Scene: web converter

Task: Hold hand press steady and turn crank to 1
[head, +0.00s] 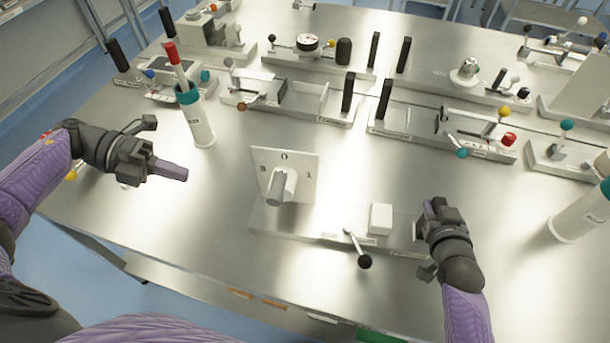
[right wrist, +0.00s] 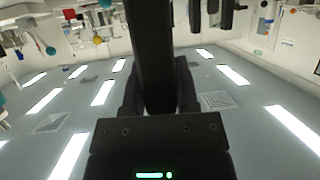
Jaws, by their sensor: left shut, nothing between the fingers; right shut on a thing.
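The hand press is a pale base (head: 330,232) near the table's front, with an upright marked plate (head: 297,163) at its left end. A crank (head: 277,186) with a white hub and grey handle projects from that plate toward me. I cannot tell which mark it points at. My right gripper (head: 431,210) is at the right end of the base, shut on a dark upright handle (right wrist: 150,55), which the right wrist view shows close up. My left gripper (head: 186,174) is shut and empty above the table, left of the crank and apart from it.
A white block (head: 380,218) and a lever with a black ball (head: 364,261) are on the press base. Several fixtures line the back. Bare table separates my left gripper from the press.

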